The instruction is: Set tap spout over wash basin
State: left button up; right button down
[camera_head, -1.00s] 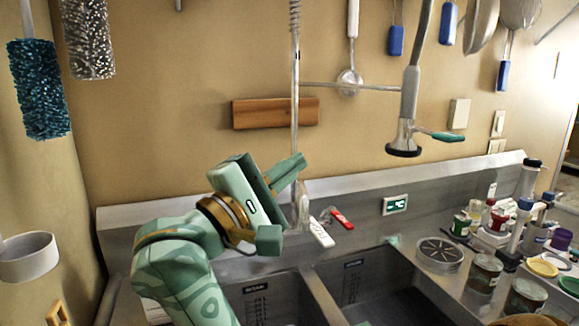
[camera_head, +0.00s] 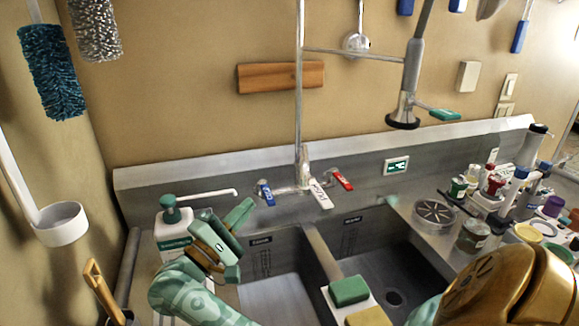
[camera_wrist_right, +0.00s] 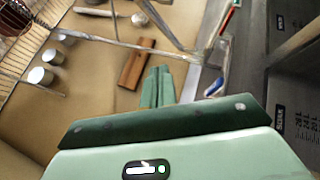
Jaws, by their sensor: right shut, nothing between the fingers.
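The tap (camera_head: 303,165) stands at the back of the sink, with a blue handle (camera_head: 265,193) on its left and a red handle (camera_head: 342,180) on its right. A white lettered piece, apparently the spout (camera_head: 320,193), points forward from its base towards the divider between the left basin (camera_head: 275,298) and right basin (camera_head: 375,262). My right gripper (camera_head: 240,213), green, is shut and empty, left of the tap and in front of the back ledge. Its fingers also show in the right wrist view (camera_wrist_right: 157,88). My left gripper is out of view.
A soap bottle with a green top (camera_head: 172,212) stands close left of my right gripper. A green sponge (camera_head: 349,290) lies at the front. A spray head (camera_head: 403,110) hangs above the right basin. Jars and bottles (camera_head: 490,190) crowd the right counter.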

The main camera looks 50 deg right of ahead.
aim_at(304, 164)
jog(key=shift+r, duration=0.1)
